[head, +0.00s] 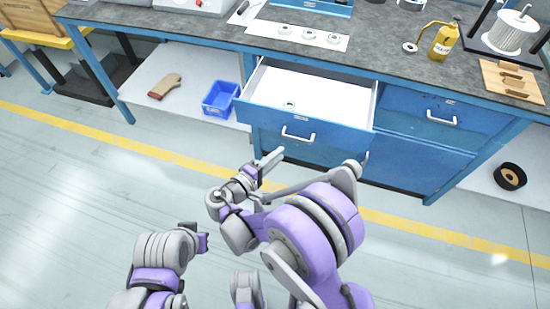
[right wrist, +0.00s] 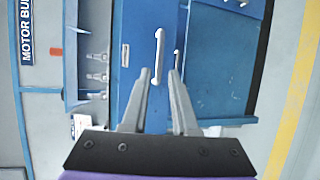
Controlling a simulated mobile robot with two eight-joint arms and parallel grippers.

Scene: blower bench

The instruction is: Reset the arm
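My right gripper (head: 271,159) is in front of the open upper drawer (head: 296,132), below and to the left of its handle in the head view, touching nothing that I can see. In the right wrist view the right gripper (right wrist: 160,76) has its two fingers apart with nothing between them. A white drawer handle (right wrist: 159,55) shows beyond the fingertips. My left arm (head: 160,262) shows at the lower left of the head view, bent low; its gripper fingers are not visible.
The bench top (head: 385,40) carries a white sheet (head: 262,35) with small round parts, a yellow oil can (head: 444,40) and a wire spool (head: 508,32). A blue bin (head: 221,99) sits on the lower shelf. The floor around is clear.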

